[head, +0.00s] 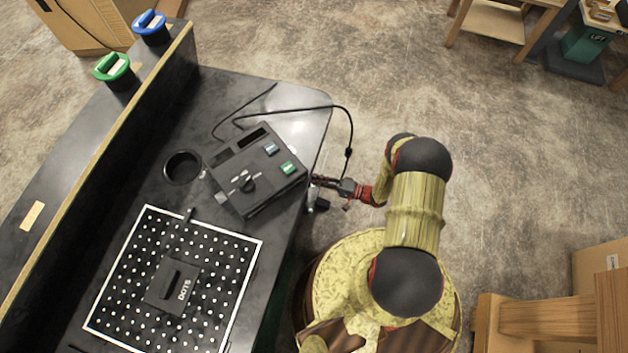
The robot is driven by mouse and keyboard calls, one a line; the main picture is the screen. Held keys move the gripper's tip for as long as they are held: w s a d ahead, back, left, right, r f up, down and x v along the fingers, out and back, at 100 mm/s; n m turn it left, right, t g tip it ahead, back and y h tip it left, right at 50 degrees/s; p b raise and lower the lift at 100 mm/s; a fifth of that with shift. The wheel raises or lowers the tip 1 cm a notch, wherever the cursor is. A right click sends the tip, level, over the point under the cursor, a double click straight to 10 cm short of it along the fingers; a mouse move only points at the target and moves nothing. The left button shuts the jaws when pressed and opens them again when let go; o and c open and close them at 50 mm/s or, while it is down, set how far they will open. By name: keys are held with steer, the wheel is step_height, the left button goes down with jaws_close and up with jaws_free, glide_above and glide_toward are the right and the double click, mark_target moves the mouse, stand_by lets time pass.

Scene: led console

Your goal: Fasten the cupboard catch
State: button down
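My gripper (318,182) is at the right edge of the black console desk (290,215), beside the control box. Its fingers point left and are small and dark, so I cannot tell whether they are open or shut. A small grey and black piece (318,204) shows just below the fingers at the desk's side. I cannot tell whether it is the cupboard catch or part of my gripper. The cupboard front is hidden below the desk edge from this view, and no catch can be clearly made out.
A control box (255,170) with a blue and a green button and a cable stands on the desk. A white-framed dotted board (230,250) holds a black block marked DOTS (173,286). A round hole (182,167) lies nearby. Wooden furniture (540,318) stands lower right; the upper-middle floor is clear.

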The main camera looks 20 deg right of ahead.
steer(key=shift+s+f, duration=0.1)
steer(key=c, duration=1.9)
jaws_free()
steer(key=v, duration=1.2)
